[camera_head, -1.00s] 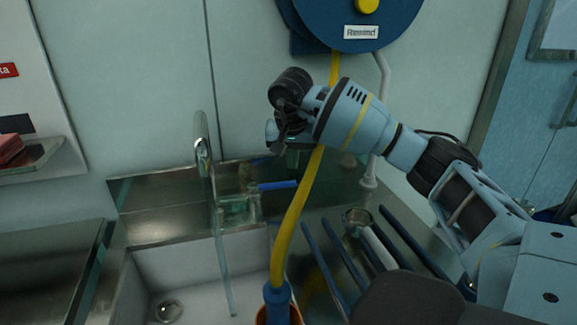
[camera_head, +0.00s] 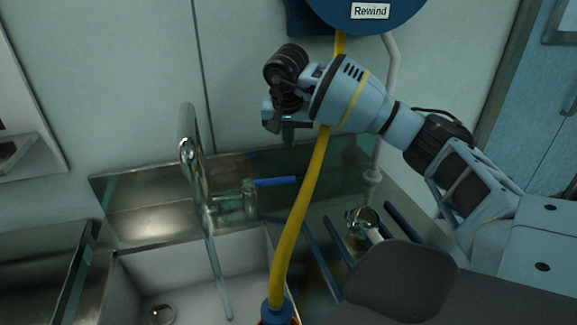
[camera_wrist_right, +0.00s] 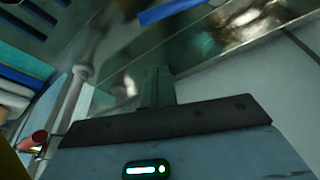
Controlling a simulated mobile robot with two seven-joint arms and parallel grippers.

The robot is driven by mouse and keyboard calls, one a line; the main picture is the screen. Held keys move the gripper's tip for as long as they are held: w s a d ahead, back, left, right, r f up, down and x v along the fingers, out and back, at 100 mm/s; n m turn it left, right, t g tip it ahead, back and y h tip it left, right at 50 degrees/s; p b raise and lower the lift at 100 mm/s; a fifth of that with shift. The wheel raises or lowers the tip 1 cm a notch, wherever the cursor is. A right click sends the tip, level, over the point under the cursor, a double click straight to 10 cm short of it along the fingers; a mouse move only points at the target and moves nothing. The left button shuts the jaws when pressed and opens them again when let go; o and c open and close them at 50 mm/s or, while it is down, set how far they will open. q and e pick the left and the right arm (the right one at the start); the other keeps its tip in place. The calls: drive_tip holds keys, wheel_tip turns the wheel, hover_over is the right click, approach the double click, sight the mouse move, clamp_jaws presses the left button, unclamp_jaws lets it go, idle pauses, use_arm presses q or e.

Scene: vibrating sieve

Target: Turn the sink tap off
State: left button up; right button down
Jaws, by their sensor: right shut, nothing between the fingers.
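The sink tap has a tall chrome spout (camera_head: 188,150) over the sink basin (camera_head: 195,262). A thin, pale stream, which looks like running water, comes down from it into the basin. A blue lever (camera_head: 277,182) sticks out to the right of the tap's small body (camera_head: 236,201). My right gripper (camera_head: 272,126) is shut and empty, above the lever and apart from it in the head view. In the right wrist view its fingers (camera_wrist_right: 157,88) point toward the steel backsplash, and the blue lever (camera_wrist_right: 172,10) shows at the top. My left gripper is not in view.
A yellow hose (camera_head: 308,190) hangs from the blue reel (camera_head: 366,12) and passes close beside my right gripper and the lever. A pale vertical pipe (camera_head: 386,100) stands behind my arm. Blue bars (camera_head: 322,256) lie at the right of the basin.

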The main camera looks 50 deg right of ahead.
sight(270, 181)
drive_tip(key=x, duration=1)
drive_tip(key=shift+f, duration=0.2)
drive_tip(key=shift+s+a+r+p, duration=0.35)
drive_tip(key=shift+s+a, duration=0.1)
drive_tip(key=shift+a, duration=0.15)
drive_tip(key=shift+s+a+r+p, duration=0.2)
drive_tip(key=shift+s+a+r, duration=0.2)
drive_tip(key=shift+a, duration=0.2)
drive_tip(key=shift+s+a, duration=0.2)
drive_tip(key=shift+s, duration=0.05)
drive_tip(key=shift+s+a+f, duration=0.1)
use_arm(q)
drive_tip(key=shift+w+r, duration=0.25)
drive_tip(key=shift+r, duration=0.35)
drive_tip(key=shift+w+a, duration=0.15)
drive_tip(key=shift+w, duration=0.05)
use_arm(e)
drive_tip(key=shift+f, duration=0.1)
